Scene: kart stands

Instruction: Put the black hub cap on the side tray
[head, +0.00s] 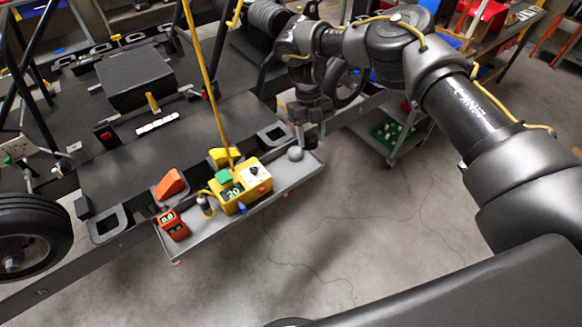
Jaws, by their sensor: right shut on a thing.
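The side tray (287,178) is a long grey shelf along the kart's side, in the middle of the head view. A small dark, rounded piece, which looks like the black hub cap (295,154), is at the tray's right end. My right gripper (302,142) points down just above this end, shut on the cap. Whether the cap touches the tray floor is hard to tell. My left gripper is not in view.
A grey cart (396,145) stands beyond on the right. Open floor lies in front.

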